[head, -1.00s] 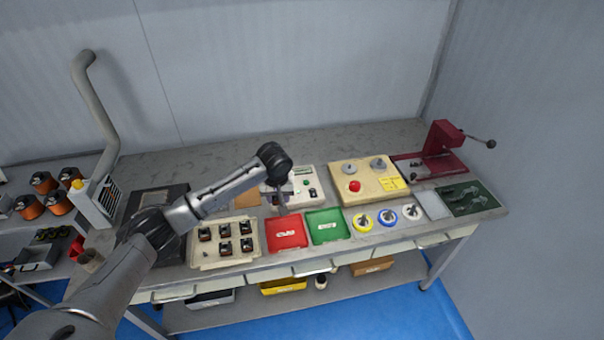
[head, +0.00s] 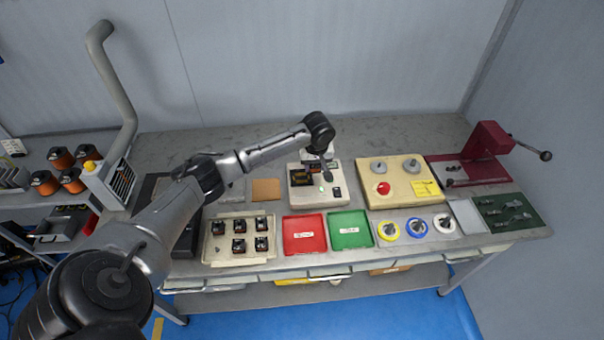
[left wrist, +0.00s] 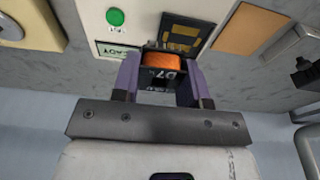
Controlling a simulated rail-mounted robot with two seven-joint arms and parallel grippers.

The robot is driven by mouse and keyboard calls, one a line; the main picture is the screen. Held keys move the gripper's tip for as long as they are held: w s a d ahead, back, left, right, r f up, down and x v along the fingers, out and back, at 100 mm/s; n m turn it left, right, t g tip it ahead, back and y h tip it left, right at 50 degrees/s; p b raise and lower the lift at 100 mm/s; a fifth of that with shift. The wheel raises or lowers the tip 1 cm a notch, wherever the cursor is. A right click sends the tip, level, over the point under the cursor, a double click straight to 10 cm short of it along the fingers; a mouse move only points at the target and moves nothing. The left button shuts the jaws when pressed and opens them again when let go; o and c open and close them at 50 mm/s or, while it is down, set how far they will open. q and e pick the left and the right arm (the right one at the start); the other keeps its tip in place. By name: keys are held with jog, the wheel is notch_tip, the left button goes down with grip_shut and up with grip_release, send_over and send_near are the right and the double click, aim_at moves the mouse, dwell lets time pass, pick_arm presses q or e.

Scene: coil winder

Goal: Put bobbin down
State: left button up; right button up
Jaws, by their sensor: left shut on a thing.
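My left gripper (head: 316,172) is over the white tester box (head: 331,199) at the back middle of the bench. In the left wrist view the gripper (left wrist: 162,82) is shut on a bobbin (left wrist: 163,63) with orange winding and a dark marked flange. The tester's dark and gold socket (left wrist: 180,35) lies just beyond the bobbin, which appears beside it rather than in it; contact is unclear. In the head view the held bobbin is hard to make out. Several bobbins stand in the cream tray (head: 211,256). My right gripper is not in view.
A red tray (head: 303,245) and a green tray (head: 350,240) lie in front of the tester. A cream box with a red button (head: 383,188) stands to its right, and a brown pad (head: 266,189) to its left. A red press (head: 488,150) is at far right.

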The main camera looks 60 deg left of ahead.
aim_at(301, 177)
pick_arm(q)
jog(key=a+f, duration=0.1)
jog(key=s+a+f, duration=0.1)
jog(key=a, duration=0.2)
jog(key=shift+s+f+b, duration=0.35)
jog(key=shift+f, duration=0.05)
jog(key=shift+s+a+f, duration=0.15)
jog(key=shift+a+f, duration=0.15)
jog(key=shift+a, duration=0.25)
jog(key=shift+f+b, duration=0.5)
jog(key=shift+f, duration=1.5)
